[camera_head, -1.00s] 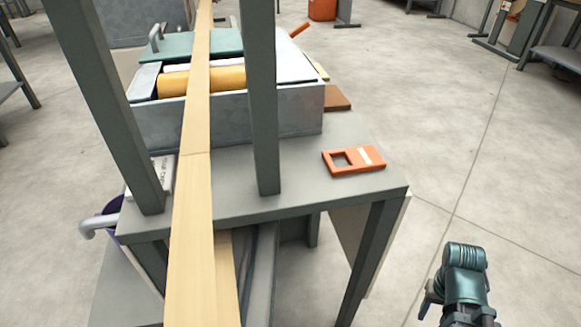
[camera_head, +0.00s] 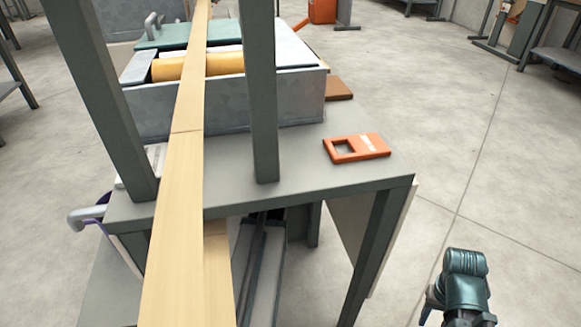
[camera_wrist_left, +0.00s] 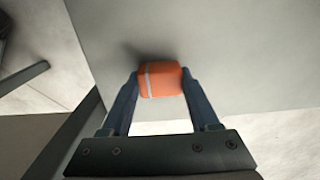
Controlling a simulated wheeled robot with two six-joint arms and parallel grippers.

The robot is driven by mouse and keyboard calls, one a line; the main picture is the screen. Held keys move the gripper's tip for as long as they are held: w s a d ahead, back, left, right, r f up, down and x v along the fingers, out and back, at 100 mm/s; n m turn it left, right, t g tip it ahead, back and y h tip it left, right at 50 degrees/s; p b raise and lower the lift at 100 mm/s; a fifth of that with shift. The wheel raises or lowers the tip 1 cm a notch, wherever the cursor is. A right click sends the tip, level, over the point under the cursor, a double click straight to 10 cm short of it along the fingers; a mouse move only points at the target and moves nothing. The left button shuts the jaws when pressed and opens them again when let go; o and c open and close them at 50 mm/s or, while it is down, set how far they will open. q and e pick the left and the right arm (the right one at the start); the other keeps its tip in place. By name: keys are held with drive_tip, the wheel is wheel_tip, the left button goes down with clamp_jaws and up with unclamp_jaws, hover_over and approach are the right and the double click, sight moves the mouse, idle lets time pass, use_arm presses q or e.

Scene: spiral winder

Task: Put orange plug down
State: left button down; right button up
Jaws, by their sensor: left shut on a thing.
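The orange plug (camera_wrist_left: 161,82), a small block with a pale stripe, is between the fingertips of my left gripper (camera_wrist_left: 160,88) in the left wrist view. The gripper is shut on it. A grey flat surface (camera_wrist_left: 230,50) lies beyond the plug, and a dark shadow falls on it beside the plug. I cannot tell whether the plug touches the surface. The left gripper and the plug do not show in the head view.
A grey table (camera_head: 300,170) holds a flat orange plate (camera_head: 357,148) with a square opening near its right edge. A grey machine box with a yellow roller (camera_head: 210,67) stands behind. Grey posts (camera_head: 262,100) and a long wooden strip (camera_head: 178,190) cross the view. Table surface around the plate is clear.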

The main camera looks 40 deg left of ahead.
use_arm(q)
drive_tip(key=shift+r, duration=0.1)
drive_tip(key=shift+f+b, duration=0.6)
drive_tip(key=shift+f, duration=0.05)
drive_tip(key=shift+c, duration=0.7)
unclamp_jaws()
drive_tip(key=shift+r, duration=0.1)
wheel_tip(320, 180, up, 9)
drive_tip(key=p, duration=0.9)
drive_tip(key=shift+f, duration=0.2)
